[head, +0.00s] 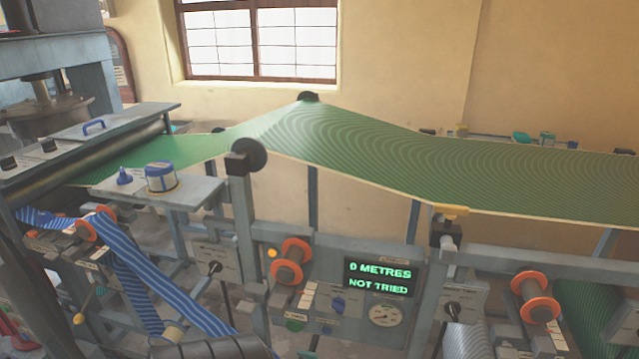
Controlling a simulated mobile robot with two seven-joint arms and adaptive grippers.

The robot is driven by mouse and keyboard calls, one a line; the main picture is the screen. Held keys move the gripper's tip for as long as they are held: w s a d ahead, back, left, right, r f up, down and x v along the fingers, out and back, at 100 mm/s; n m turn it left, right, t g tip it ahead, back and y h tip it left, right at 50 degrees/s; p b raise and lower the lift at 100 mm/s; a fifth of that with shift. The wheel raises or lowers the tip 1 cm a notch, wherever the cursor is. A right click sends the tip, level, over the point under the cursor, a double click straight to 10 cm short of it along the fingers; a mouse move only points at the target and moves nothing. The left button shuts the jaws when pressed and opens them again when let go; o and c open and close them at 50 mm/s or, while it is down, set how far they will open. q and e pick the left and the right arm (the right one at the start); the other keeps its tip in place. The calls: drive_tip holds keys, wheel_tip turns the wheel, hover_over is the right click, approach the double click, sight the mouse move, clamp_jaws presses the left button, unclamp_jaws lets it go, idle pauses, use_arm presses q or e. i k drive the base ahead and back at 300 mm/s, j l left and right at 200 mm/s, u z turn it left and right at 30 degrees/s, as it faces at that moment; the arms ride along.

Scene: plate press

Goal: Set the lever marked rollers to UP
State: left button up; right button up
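I cannot read the word rollers on any lever. A lever with a black knob (215,268) is on a pale panel at the lower left of the machine. A similar black-knobbed lever (452,307) is on another panel right of the display. A lever with a yellow knob (78,319) hangs at the far lower left. The labels beside them are too small to read, so their set positions cannot be told. Neither gripper's fingers show.
A green patterned sheet (480,180) runs across the grey machine. A display (380,277) reads "0 METRES NOT TRIED", above a round gauge (384,314). Orange-ended spools (290,262) stick out, and blue striped cloth (140,270) hangs at left. A blue-white tin (161,177) stands on a shelf.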

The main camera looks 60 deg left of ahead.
sight(79, 318)
drive_tip(key=j+u, duration=0.1)
drive_tip(key=u, duration=3.5)
